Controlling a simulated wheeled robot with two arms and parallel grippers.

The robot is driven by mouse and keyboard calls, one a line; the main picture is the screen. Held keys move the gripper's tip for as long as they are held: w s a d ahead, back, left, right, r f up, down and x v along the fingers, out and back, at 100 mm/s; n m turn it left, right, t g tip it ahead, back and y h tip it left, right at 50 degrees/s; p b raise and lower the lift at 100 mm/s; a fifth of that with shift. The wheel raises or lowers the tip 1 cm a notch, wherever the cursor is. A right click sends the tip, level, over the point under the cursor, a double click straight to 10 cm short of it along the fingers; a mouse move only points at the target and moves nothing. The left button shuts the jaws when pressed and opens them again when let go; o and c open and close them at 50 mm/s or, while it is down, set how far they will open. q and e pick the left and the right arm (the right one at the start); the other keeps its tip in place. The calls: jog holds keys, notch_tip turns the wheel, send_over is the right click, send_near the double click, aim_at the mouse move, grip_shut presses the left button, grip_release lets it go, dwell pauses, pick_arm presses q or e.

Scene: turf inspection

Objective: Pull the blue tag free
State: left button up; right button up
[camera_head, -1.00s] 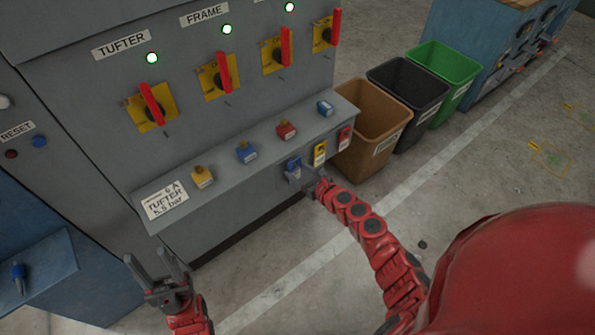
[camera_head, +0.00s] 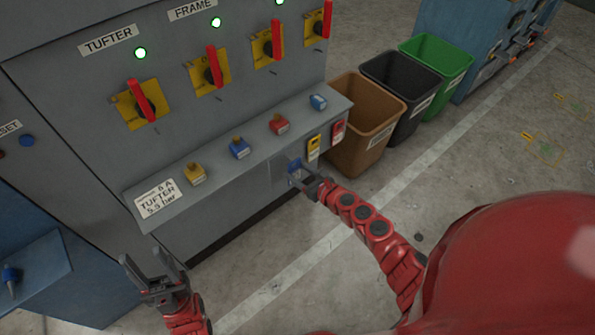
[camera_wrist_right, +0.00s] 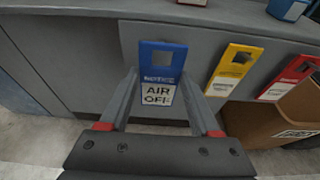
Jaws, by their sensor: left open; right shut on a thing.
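The blue tag (camera_head: 294,168) hangs on the front face under the grey cabinet's ledge, left of a yellow tag (camera_head: 313,146) and a red tag (camera_head: 338,130). In the right wrist view the blue tag (camera_wrist_right: 163,54) has a square hole near its top and a white label reading "AIR OFF". My right gripper (camera_head: 304,179) is shut on its lower part, one finger on each side. Whether the tag is still hooked behind is hidden. My left gripper (camera_head: 147,266) is open and empty, in front of the cabinet at lower left.
Padlock-like blocks in yellow, blue and red stand on the ledge (camera_head: 215,172) above. Brown (camera_head: 362,135), black and green bins stand right of the cabinet. Red-handled switches line the panel above. The floor in front is clear.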

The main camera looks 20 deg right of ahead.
jog(key=shift+s, duration=0.1)
jog(key=shift+s+d+f+b, duration=0.1)
jog(key=shift+s+d+b, duration=0.15)
jog(key=shift+s, duration=0.25)
jog(key=shift+s+d+f+b, duration=0.1)
jog(key=shift+s+d+b, duration=0.1)
jog(key=shift+s, duration=0.3)
jog(key=v, duration=0.1)
jog(key=b+v, duration=0.1)
jog(key=shift+s+f, duration=0.15)
jog(key=shift+s, duration=0.25)
